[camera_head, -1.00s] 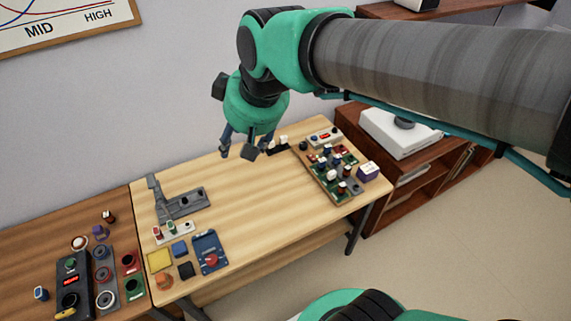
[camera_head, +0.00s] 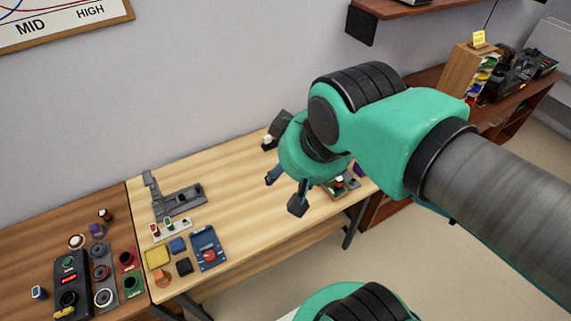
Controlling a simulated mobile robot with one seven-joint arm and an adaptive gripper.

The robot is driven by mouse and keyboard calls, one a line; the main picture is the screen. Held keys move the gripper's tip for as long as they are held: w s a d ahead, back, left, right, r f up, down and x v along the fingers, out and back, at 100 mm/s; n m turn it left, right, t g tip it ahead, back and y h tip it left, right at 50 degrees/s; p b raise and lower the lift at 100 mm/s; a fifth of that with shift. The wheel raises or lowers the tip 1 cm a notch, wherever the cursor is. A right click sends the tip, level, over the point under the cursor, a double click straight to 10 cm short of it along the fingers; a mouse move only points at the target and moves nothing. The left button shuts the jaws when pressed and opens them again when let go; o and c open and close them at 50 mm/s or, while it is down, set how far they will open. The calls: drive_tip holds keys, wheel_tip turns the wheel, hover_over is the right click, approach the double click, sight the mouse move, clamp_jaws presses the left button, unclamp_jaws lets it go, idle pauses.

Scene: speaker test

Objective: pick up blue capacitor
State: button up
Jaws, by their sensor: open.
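My gripper (camera_head: 285,190) is open and empty, pointing down above the right part of the light wooden table (camera_head: 235,185). My arm hides most of the component board (camera_head: 333,191) behind it, including the small blue parts that stood there. A small dark-blue and white cylinder (camera_head: 39,292) lies at the far left on the darker wooden table, far from my gripper. I cannot tell whether it or a part on the hidden board is the blue capacitor.
A grey stand (camera_head: 178,203), a white strip with buttons (camera_head: 171,228), a blue box with a red knob (camera_head: 207,250) and coloured blocks stand on the left of the light table. The light table's middle is clear.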

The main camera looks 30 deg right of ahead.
drive_tip(key=shift+f+b, duration=0.3)
drive_tip(key=shift+f, duration=0.05)
